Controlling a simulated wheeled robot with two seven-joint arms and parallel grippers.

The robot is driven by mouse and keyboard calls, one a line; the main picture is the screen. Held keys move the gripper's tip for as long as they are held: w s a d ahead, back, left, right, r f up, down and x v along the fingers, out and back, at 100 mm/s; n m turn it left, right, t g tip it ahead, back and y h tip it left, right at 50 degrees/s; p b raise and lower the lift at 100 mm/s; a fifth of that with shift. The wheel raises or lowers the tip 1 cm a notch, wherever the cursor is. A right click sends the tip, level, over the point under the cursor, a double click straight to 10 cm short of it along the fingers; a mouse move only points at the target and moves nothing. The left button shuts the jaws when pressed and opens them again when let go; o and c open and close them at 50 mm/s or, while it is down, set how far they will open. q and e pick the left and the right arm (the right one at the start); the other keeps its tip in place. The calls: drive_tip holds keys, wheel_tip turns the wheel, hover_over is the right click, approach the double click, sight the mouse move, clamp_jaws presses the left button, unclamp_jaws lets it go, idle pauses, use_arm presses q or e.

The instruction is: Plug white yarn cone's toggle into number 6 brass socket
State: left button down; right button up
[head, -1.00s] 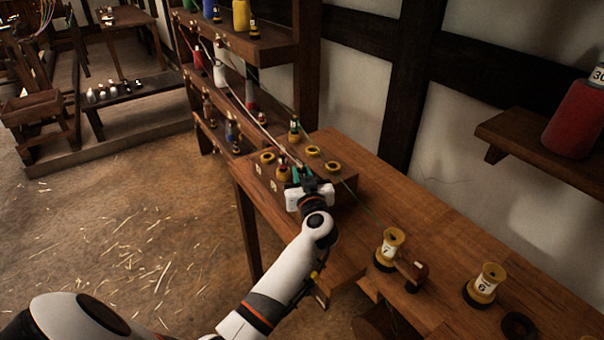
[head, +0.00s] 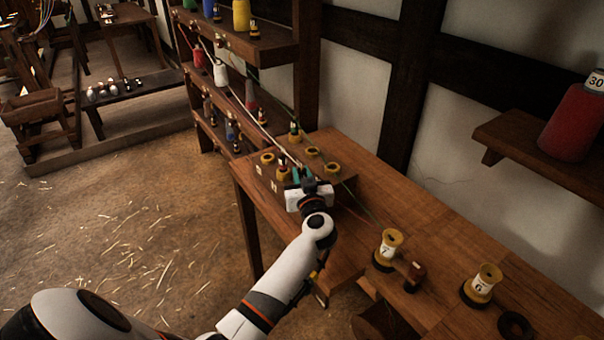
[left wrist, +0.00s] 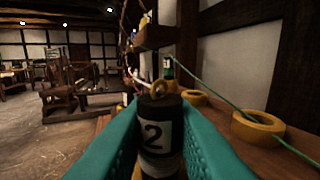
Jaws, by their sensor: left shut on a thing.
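The white yarn cone (head: 220,75) stands on the rack's middle shelf, and a pale strand runs from the rack toward the bench block. My left gripper (head: 299,174), with teal fingers, is at that block. In the left wrist view its fingers are shut on a dark toggle (left wrist: 160,135) with a white label "2" and a brass ring on top. The toggle's lower end is hidden, so I cannot tell whether it sits in a socket. The brass socket numbered 6 (head: 483,282) stands empty at the bench's right, well away from my gripper. My right gripper is out of view.
A brass socket numbered 7 (head: 388,248) stands beside a small wooden piece (head: 412,273). Several brass rings sit on the block (head: 259,171). A green yarn (left wrist: 235,110) passes close to my gripper. A red cone (head: 573,125) is on the wall shelf.

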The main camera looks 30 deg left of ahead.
use_arm(q)
drive_tip(key=shift+f, duration=0.65)
drive_tip(key=c, duration=1.5)
unclamp_jaws()
drive_tip(key=shift+c, duration=0.2)
drive_tip(key=shift+s+d+r+p, duration=0.1)
drive_tip(key=shift+s+d+p, duration=0.25)
drive_tip(key=shift+d, duration=0.05)
drive_tip(key=p+v, duration=0.5)
drive_tip(key=v, duration=0.5)
drive_tip(key=shift+p, duration=0.35)
drive_tip(key=shift+r, duration=0.1)
